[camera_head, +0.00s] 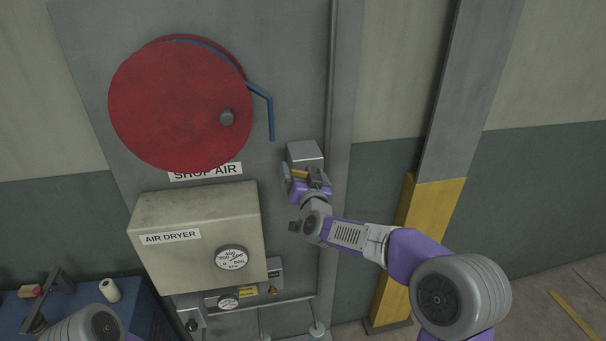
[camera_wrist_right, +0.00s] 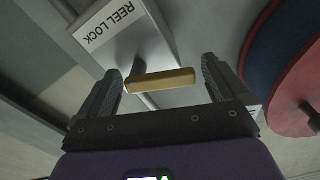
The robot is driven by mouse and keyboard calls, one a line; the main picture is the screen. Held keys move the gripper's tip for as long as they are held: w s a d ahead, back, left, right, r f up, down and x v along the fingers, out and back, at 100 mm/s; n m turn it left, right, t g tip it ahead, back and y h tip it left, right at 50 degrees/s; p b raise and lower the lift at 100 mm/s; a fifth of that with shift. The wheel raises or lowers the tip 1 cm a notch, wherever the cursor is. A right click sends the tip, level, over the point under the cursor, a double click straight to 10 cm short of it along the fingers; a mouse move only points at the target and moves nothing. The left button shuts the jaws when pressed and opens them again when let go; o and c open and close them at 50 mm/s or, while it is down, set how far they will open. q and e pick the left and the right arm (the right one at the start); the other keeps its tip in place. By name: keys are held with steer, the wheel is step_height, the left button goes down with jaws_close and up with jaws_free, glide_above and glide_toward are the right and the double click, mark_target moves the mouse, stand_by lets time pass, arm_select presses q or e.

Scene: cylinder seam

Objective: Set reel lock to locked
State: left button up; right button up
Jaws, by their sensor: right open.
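The reel lock is a grey box (camera_head: 305,154) on the wall panel, to the right of the red hose reel. It also shows in the right wrist view, with its white "REEL LOCK" label (camera_wrist_right: 114,21). Its yellow lever (camera_wrist_right: 161,80) lies across the gap between the fingers of my right gripper (camera_wrist_right: 162,84). In the head view the yellow lever (camera_head: 300,174) shows just at the right gripper (camera_head: 306,182). My right gripper is open, with a finger on each side of the lever; I see no clear contact. My left gripper is not in view.
The red hose reel (camera_head: 178,104) with a blue hose (camera_head: 270,112) hangs left of the lock. A beige air dryer box (camera_head: 197,236) sits below it. A vertical pipe (camera_head: 331,75) runs close to the lock's right. A blue bench (camera_head: 75,310) stands at lower left.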

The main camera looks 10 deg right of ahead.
mark_target(310, 160)
steer(key=c, duration=1)
steer(key=shift+d+r+m+b, duration=0.15)
steer(key=shift+m+b, duration=1.35)
steer(key=shift+b, duration=0.05)
steer(key=m+b, duration=0.3)
steer(key=shift+d+r+m, duration=0.25)
steer(key=shift+d+m, duration=0.05)
steer(key=m+b, duration=0.2)
steer(key=m, duration=0.1)
steer(key=shift+d+r, duration=0.2)
steer(key=shift+d, duration=0.15)
steer(key=shift+d+r+m+b, duration=0.1)
steer(key=shift+d+m+b, duration=0.1)
steer(key=shift+m+b, duration=0.6)
steer(key=shift+d+m+b, duration=0.2)
steer(key=shift+m+b, duration=0.1)
steer(key=shift+m, duration=1)
steer(key=o, duration=1)
steer(key=shift+d, duration=0.1)
steer(key=shift+s, duration=0.15)
